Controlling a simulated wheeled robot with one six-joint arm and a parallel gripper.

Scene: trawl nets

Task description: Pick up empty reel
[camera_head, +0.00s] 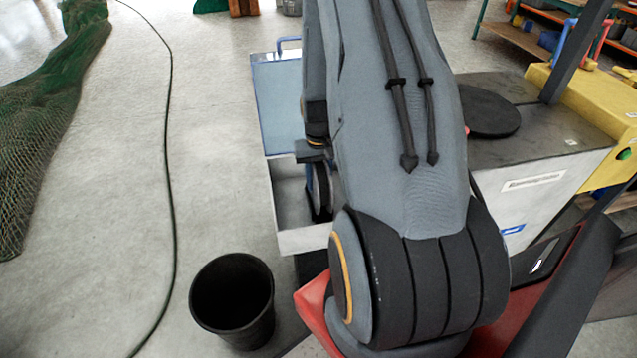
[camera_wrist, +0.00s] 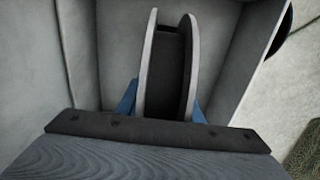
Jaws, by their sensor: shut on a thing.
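The empty reel (camera_wrist: 190,70) shows in the wrist view as two pale-edged discs with a dark, bare gap between them. My gripper (camera_wrist: 163,108) has a blue finger on each side of it and is shut on it. In the head view the dark reel (camera_head: 321,190) is partly hidden behind my arm, inside the open grey box (camera_head: 289,200). Whether the reel touches the box floor cannot be told.
A blue lid panel (camera_head: 277,100) stands behind the box. A black bucket (camera_head: 232,297) is on the floor in front. A green net (camera_head: 45,110) lies at left, with a dark cable (camera_head: 170,150) nearby. A grey cabinet (camera_head: 540,140) stands at right.

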